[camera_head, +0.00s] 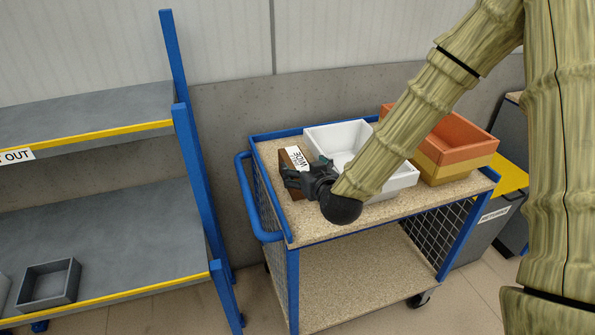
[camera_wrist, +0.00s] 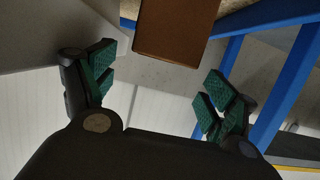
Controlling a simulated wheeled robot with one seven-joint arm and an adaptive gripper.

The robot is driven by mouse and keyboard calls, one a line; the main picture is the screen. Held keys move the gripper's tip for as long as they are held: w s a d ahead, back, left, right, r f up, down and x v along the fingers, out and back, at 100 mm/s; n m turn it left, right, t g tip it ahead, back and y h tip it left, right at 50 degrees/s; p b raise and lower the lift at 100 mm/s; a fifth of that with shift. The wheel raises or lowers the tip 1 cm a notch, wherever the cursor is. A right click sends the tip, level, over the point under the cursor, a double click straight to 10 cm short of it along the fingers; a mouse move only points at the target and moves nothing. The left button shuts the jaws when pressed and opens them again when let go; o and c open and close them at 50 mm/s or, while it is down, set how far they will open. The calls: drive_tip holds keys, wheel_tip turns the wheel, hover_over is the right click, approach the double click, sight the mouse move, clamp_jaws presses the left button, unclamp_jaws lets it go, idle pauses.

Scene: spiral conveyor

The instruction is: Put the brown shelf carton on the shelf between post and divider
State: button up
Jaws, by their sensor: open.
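The brown shelf carton (camera_head: 291,163) stands at the left end of the cart top, with a white label that partly reads "WIDE". My gripper (camera_head: 296,178) is open at the carton's near side and hides part of it. In the wrist view, the carton (camera_wrist: 176,35) shows at the top, between and beyond the spread green-padded fingers (camera_wrist: 160,85), with no clear contact. The shelf (camera_head: 110,245) is at left, with grey boards and yellow front edges. A blue post (camera_head: 195,160) stands at its right end. I cannot make out a divider.
The cart (camera_head: 345,228) has blue rails. A white bin (camera_head: 335,133) stands close right of the carton, with stacked orange and yellow bins (camera_head: 450,160) beyond. A small grey bin (camera_head: 48,284) sits on the lower shelf; the board right of it is clear. An "OUT" sign (camera_head: 16,156) marks the upper shelf.

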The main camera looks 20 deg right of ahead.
sight(297, 162)
drive_tip(key=shift+p+x, duration=0.55)
drive_tip(key=shift+x, duration=2.5)
drive_tip(key=shift+f, duration=0.15)
drive_tip(key=c, duration=1.3)
